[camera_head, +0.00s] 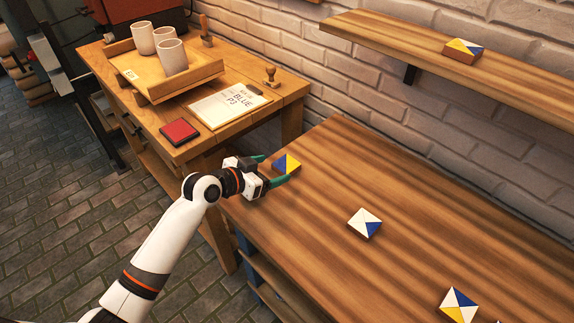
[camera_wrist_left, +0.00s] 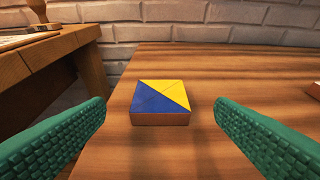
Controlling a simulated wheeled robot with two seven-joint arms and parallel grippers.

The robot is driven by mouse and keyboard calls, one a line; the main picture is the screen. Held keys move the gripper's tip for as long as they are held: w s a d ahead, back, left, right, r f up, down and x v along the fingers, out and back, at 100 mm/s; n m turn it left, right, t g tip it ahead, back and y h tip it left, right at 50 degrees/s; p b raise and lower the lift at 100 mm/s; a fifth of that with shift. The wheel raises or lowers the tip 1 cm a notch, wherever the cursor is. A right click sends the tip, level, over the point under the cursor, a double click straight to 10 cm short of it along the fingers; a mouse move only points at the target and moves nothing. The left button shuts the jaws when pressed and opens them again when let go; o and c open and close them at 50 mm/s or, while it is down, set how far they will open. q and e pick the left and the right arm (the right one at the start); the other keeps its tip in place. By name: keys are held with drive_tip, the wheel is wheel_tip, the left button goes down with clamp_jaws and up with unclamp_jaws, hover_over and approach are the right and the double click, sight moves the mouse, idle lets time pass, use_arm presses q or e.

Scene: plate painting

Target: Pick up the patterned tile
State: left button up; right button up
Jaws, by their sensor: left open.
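A blue and yellow patterned tile (camera_head: 287,163) lies flat near the left end of the wooden table. It also shows in the left wrist view (camera_wrist_left: 161,103), centred between the two green fingers and a little beyond their tips. My left gripper (camera_head: 272,170) is open, low over the table's left edge, with its fingers pointing at this tile; in the left wrist view its fingers (camera_wrist_left: 160,110) are wide apart and clear of the tile. Other patterned tiles lie on the table: a white and blue one (camera_head: 365,224) in the middle and a white, blue and yellow one (camera_head: 458,305) at the lower right.
A wall shelf (camera_head: 400,40) holds another patterned tile (camera_head: 462,50). A workbench (camera_head: 290,97) at the left bears a wooden tray (camera_head: 207,74) with cups, stamps, a clipboard (camera_head: 229,104) and a red pad (camera_head: 179,132). A brick wall stands behind. The table between the tiles is clear.

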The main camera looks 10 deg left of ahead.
sight(285, 165)
use_arm(q)
drive_tip(key=x, duration=0.5)
drive_tip(key=shift+w+d, duration=0.1)
drive_tip(key=c, duration=1.1)
